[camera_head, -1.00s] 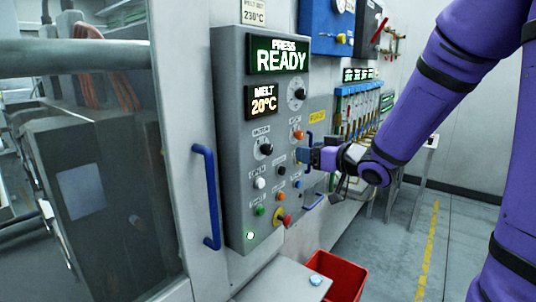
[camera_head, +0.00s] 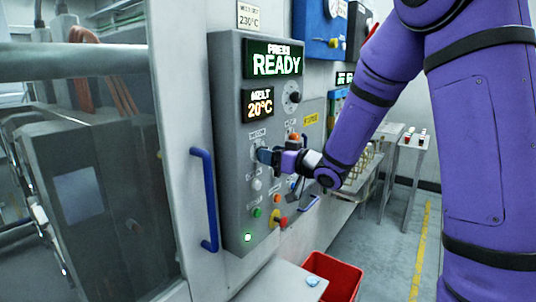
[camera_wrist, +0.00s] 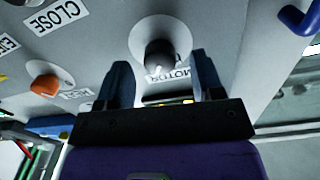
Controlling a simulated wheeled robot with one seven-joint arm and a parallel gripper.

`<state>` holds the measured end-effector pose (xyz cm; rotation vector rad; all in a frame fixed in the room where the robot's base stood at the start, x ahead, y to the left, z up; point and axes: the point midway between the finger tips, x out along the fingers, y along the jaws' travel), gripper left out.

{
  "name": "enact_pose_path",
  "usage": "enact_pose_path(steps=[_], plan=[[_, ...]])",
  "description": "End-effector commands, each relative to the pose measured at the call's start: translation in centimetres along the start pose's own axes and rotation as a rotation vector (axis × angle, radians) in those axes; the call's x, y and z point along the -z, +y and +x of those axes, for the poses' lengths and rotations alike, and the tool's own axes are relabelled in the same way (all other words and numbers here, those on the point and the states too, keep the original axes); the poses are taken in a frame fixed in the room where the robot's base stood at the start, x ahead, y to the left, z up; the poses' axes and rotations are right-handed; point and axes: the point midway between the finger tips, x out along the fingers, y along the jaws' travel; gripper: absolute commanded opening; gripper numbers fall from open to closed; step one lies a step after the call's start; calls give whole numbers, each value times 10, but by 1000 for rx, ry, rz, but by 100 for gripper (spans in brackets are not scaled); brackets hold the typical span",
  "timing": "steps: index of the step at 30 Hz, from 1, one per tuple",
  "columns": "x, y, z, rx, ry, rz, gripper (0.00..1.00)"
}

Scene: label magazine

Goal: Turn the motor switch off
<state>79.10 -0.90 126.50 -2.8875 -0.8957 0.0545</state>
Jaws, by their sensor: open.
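The motor switch is a black rotary knob (camera_wrist: 160,52) on a pale round plate, with a MOTOR label beside it in the wrist view. My gripper (camera_wrist: 162,68) is open there, with one blue finger on each side of the knob's lower part; I cannot tell whether either finger touches it. In the head view my gripper (camera_head: 266,155) is at the grey control panel (camera_head: 226,110), just below the MOTOR label, and it hides most of the knob. The knob's pointer position is hard to read.
An orange knob (camera_wrist: 46,86) lies left of my gripper in the wrist view. A red and yellow button (camera_head: 279,221) and a lit green lamp (camera_head: 248,237) are lower on the panel. A blue door handle (camera_head: 207,198) stands left. A red bin (camera_head: 340,280) is below.

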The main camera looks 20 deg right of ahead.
Motion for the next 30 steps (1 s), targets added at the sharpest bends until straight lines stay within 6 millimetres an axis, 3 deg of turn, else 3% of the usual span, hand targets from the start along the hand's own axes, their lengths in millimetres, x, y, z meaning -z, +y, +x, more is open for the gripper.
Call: enact_pose_path(steps=[6, 14, 21, 30], plan=[[0, 0, 14, 0, 0, 0, 61], [0, 0, 15, -1, 0, 0, 61], [0, 0, 15, -1, 0, 0, 12], [0, 0, 15, -1, 1, -25, 12]])
